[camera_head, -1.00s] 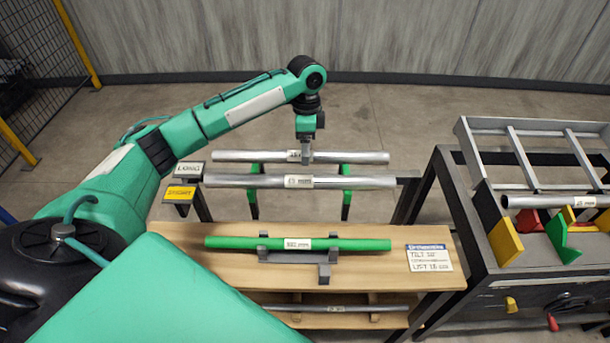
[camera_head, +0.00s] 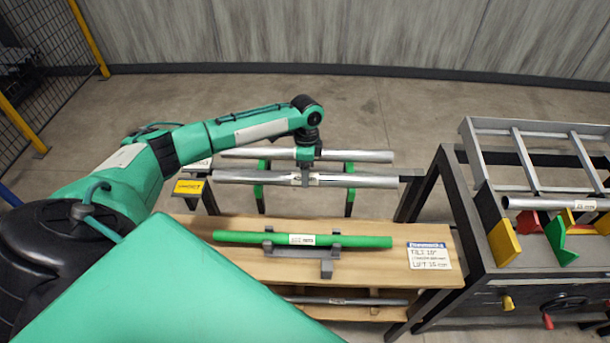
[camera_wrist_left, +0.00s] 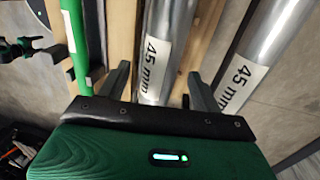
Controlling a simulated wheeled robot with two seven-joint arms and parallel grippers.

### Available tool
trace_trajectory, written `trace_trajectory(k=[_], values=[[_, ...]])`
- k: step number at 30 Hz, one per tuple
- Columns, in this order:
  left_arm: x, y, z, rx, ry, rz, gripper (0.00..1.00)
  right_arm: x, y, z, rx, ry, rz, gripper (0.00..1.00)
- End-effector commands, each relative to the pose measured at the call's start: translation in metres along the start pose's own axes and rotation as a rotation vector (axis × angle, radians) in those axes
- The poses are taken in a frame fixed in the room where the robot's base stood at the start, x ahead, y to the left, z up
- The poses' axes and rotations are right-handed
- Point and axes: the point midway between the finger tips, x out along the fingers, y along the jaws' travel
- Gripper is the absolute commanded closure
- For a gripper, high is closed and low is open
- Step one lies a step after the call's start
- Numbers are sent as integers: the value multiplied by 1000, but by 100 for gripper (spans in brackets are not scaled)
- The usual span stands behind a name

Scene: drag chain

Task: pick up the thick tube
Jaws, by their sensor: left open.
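Two grey metal tubes lie side by side on a rack behind the bench. The nearer tube (camera_head: 240,177) looks thicker than the farther tube (camera_head: 350,156). In the left wrist view both the near tube (camera_wrist_left: 166,40) and the other tube (camera_wrist_left: 265,45) carry a "45 mm" label. My left gripper (camera_head: 305,180) is at the middle of the nearer tube, partly hiding its label. In the left wrist view the left gripper (camera_wrist_left: 158,85) is open, with one finger on each side of the nearer tube. Contact cannot be told. My right gripper is not in view.
A green tube (camera_head: 355,242) rests in a grey holder (camera_head: 327,266) on the wooden bench (camera_head: 225,257), near a sign card (camera_head: 428,256). Another tube lies on the lower shelf. A dark metal table with coloured blocks and a ladder-like frame (camera_head: 530,155) stands at the right.

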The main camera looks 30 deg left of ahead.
Motion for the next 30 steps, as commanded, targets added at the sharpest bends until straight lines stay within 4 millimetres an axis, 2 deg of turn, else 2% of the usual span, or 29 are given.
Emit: trace_trajectory(k=[1,5,12,14,22,30], values=[[5,1,0,0,-1,4,34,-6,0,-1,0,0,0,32],[18,1,0,1,-1,2,34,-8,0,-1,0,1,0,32],[21,0,0,1,0,0,34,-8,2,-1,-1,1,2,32],[21,0,0,1,0,0,44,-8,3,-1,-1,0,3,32],[21,0,0,1,0,0,97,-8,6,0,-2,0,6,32],[19,0,-1,1,1,-1,98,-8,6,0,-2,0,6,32]])
